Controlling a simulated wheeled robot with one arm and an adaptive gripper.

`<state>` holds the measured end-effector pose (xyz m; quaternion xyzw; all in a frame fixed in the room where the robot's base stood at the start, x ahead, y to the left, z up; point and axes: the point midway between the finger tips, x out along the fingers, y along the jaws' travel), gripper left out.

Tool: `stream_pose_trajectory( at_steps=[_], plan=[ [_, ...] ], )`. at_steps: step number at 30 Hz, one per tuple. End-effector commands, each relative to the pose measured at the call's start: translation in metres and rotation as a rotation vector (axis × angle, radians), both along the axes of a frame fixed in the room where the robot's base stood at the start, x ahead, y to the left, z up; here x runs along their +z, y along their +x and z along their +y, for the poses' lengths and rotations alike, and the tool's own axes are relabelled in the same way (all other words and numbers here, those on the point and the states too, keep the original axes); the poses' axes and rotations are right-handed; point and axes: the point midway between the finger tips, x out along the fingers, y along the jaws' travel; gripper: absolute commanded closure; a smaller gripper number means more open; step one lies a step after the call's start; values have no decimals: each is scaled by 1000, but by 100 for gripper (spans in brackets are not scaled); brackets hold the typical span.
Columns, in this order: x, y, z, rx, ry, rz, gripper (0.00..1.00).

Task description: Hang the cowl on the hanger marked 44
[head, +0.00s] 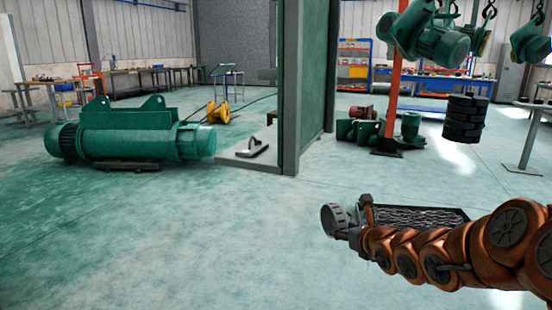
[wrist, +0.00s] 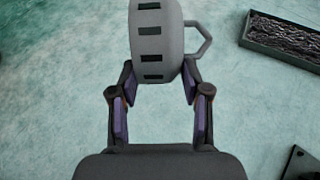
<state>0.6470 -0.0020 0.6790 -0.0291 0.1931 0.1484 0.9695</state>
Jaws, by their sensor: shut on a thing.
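The cowl (wrist: 156,45) is a grey round cap with a row of dark slots and an angular loop (wrist: 205,40) on its right side. My gripper (wrist: 159,78) is shut on its lower part, with one finger on each side. In the head view the cowl (head: 335,219) is held above the floor at the end of my arm, lower right of centre. My gripper (head: 354,232) is small and partly hidden there. I see no hanger with a readable 44 in either view.
A black tray of chain (head: 425,217) lies behind my arm, also in the wrist view (wrist: 290,50). A green hoist (head: 130,135) stands left, beside a green partition (head: 305,80). Hoist units (head: 430,38) hang upper right near an orange post (head: 393,80). The centre floor is clear.

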Motion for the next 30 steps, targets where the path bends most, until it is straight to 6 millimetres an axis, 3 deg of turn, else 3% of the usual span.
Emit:
stream_pose_trajectory(
  at_steps=[30],
  plan=[
    [100,-9,-3,83,-19,24,100]
  ],
)
